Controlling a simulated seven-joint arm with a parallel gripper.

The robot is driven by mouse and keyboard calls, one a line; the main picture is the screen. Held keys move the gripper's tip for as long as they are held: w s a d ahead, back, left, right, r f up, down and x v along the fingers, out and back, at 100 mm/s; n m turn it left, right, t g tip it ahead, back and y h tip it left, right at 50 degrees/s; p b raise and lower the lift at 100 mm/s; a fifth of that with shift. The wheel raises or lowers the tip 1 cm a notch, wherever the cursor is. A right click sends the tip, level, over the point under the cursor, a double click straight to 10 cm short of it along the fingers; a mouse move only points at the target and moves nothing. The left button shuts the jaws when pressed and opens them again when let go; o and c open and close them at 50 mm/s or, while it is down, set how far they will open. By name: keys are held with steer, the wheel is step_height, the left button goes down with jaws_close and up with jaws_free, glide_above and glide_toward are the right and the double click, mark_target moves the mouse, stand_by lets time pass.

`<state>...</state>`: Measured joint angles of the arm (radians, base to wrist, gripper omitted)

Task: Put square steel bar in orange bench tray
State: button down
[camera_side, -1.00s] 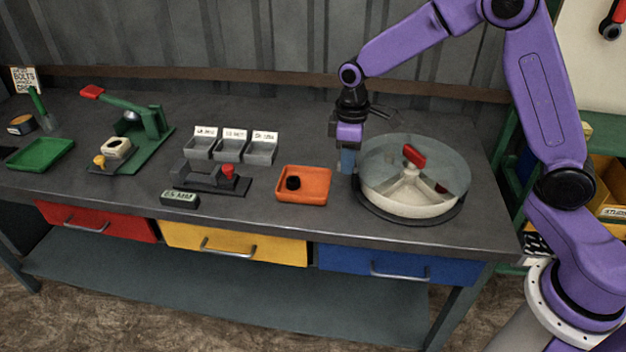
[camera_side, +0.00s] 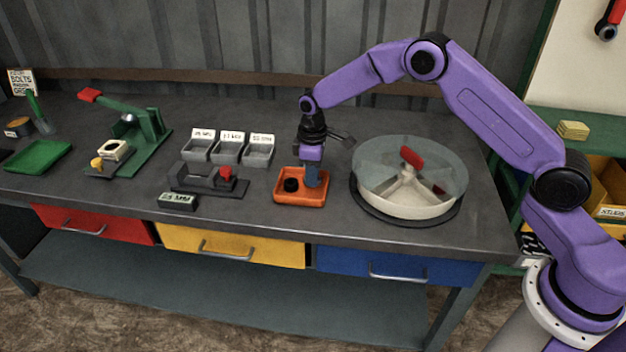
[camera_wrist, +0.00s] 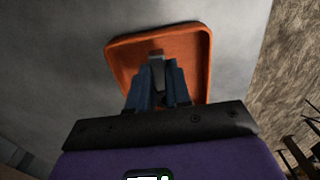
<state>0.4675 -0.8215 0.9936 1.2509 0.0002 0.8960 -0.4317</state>
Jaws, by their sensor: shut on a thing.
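My gripper (camera_side: 312,184) is over the right part of the tray, pointing down. In the wrist view its blue fingers (camera_wrist: 158,88) are shut on the square steel bar (camera_wrist: 157,66), a short grey piece whose end shows between the fingertips, over the orange tray (camera_wrist: 203,62). Whether the bar touches the tray floor I cannot tell.
A round bin with a clear cover and red handle (camera_side: 411,157) stands close on the right. Three grey labelled bins (camera_side: 229,152) and a dark fixture with a red knob (camera_side: 208,180) are to the left. A green lever press (camera_side: 148,130) is farther left.

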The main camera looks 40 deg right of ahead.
steer(key=shift+f, duration=1)
steer(key=shift+f, duration=0.15)
steer(key=c, duration=1.1)
jaws_free()
steer(key=shift+o, duration=0.2)
step_height(320, 180, up, 12)
steer(key=shift+r, duration=0.2)
steer(key=shift+s, duration=0.1)
